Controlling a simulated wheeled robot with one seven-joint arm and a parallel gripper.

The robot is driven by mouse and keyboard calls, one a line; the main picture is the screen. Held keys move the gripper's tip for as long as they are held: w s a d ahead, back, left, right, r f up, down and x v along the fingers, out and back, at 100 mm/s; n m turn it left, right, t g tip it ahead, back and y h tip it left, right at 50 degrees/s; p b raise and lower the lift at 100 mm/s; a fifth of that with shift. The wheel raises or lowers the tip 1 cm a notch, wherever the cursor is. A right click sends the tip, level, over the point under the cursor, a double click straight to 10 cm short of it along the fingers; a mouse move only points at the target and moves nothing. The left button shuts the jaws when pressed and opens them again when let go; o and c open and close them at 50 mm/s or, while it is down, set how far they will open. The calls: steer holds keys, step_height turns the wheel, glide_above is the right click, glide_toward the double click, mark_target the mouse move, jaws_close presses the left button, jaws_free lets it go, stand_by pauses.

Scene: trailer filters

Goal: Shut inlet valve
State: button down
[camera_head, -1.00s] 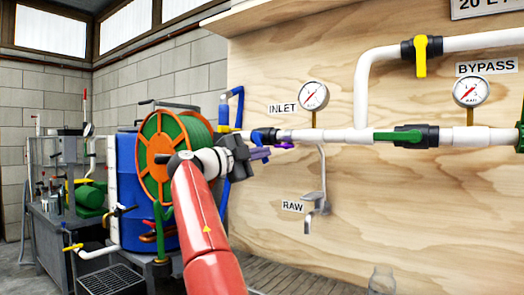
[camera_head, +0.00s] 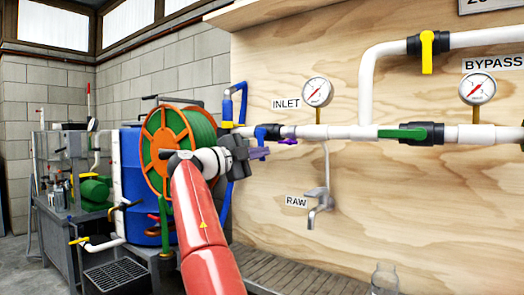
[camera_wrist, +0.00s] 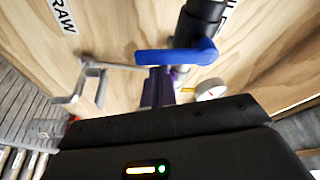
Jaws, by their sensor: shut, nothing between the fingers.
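The inlet valve's blue handle (camera_head: 261,135) sits on the white pipe at the left end of the board, by the INLET label. In the wrist view the blue handle (camera_wrist: 175,56) lies across the dark valve body (camera_wrist: 203,12). My gripper (camera_wrist: 163,90) has purple fingers just beside the handle; they overlap it in the picture, and I cannot tell whether they touch it. In the head view my gripper (camera_head: 273,147) reaches the pipe from the left. It is shut and holds nothing. The forearm and wrist hide part of what lies behind them.
The INLET gauge (camera_head: 318,92) stands above the pipe. The RAW tap (camera_head: 320,199) hangs below it. A green-handled valve (camera_head: 402,133) and a yellow-handled bypass valve (camera_head: 427,50) are to the right. A hose reel (camera_head: 165,145) and blue barrel (camera_head: 132,190) stand left.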

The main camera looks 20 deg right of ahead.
steer(key=shift+w+a+f, duration=0.15)
steer(key=shift+w+f, duration=0.05)
steer(key=shift+w, duration=0.05)
stand_by(0.5)
steer(key=s+d+b, duration=0.2)
steer(key=s+b, duration=0.1)
steer(key=b, duration=0.1)
steer(key=r+v, duration=0.1)
steer(key=v, duration=0.9)
steer(key=s+d+f+n+y+p, duration=0.2)
steer(key=d+n+y, duration=0.3)
steer(key=d, duration=0.5)
steer(key=s+d+f+n+t+y+p, duration=0.1)
steer(key=s+d+f+n+y, duration=0.3)
steer(key=f+n, duration=0.35)
steer(key=s+a+f+n+y+p, duration=0.1)
steer(key=s+a+f+n+y, duration=0.2)
steer(key=s+a+f+n, duration=0.2)
steer(key=s+a+f+n+y+p, duration=0.2)
steer(key=s+a+f+n, duration=0.4)
steer(key=s+f, duration=0.5)
steer(key=s+a+f+n+y+p, duration=0.1)
steer(key=s+a+f+n+y, duration=0.3)
steer(key=s+f, duration=0.5)
steer(key=s+a+n, duration=0.1)
steer(key=s+a, duration=0.1)
steer(key=s, duration=0.1)
steer(key=shift+s+a+y, duration=0.35)
steer(key=shift+y, duration=0.05)
